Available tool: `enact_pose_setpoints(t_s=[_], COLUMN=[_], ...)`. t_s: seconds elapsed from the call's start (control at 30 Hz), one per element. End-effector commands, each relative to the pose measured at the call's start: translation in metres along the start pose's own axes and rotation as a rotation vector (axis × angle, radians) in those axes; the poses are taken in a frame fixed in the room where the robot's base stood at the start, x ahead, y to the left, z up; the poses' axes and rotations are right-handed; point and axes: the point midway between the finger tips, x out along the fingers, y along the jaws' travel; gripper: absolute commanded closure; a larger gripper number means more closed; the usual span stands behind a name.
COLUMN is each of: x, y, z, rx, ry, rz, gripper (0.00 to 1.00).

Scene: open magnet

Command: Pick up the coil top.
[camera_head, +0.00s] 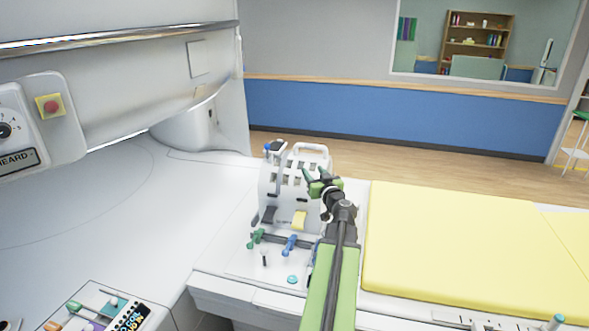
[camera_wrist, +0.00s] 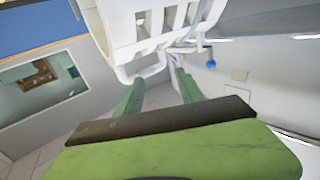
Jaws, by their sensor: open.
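The coil top (camera_head: 283,187) is a white slotted shell with a loop handle (camera_head: 311,147) at its upper right. It stands on the white table end in the head view. My gripper (camera_head: 314,176) is in front of its right part and hides some of it. In the wrist view the coil top (camera_wrist: 127,22) fills the upper middle. Its handle (camera_wrist: 143,75) shows close to the tips of my gripper (camera_wrist: 157,75). The green fingers are apart, with nothing held between them. I cannot tell whether the handle lies between the tips or beyond them.
A yellow mattress (camera_head: 440,245) lies right of the coil. Blue and green levers (camera_head: 290,244) stand in front of it. The white scanner housing (camera_head: 130,85) rises at left. A control box (camera_head: 100,312) is at lower left. Floor (camera_head: 375,162) is open behind the table.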

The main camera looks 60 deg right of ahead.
Motion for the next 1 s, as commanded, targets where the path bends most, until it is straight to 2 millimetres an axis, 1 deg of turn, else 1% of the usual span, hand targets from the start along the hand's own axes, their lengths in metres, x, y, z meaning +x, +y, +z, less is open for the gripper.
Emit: enact_pose_setpoints(t_s=[0.3, 0.4, 0.53, 0.77, 0.87, 1.0], x=[0.079, 0.101, 0.117, 0.122, 0.133, 0.16], y=[-0.001, -0.002, -0.002, -0.004, -0.005, -0.005], z=[0.0, 0.0, 0.0, 0.0, 0.0, -0.001], rx=[0.0, 0.0, 0.0, 0.001, 0.001, 0.001], ry=[-0.001, -0.001, -0.001, -0.001, -0.002, -0.002], rz=[-0.005, -0.006, -0.005, -0.006, -0.007, -0.006], gripper=[0.55, 0.55, 0.55, 0.55, 0.55, 0.55])
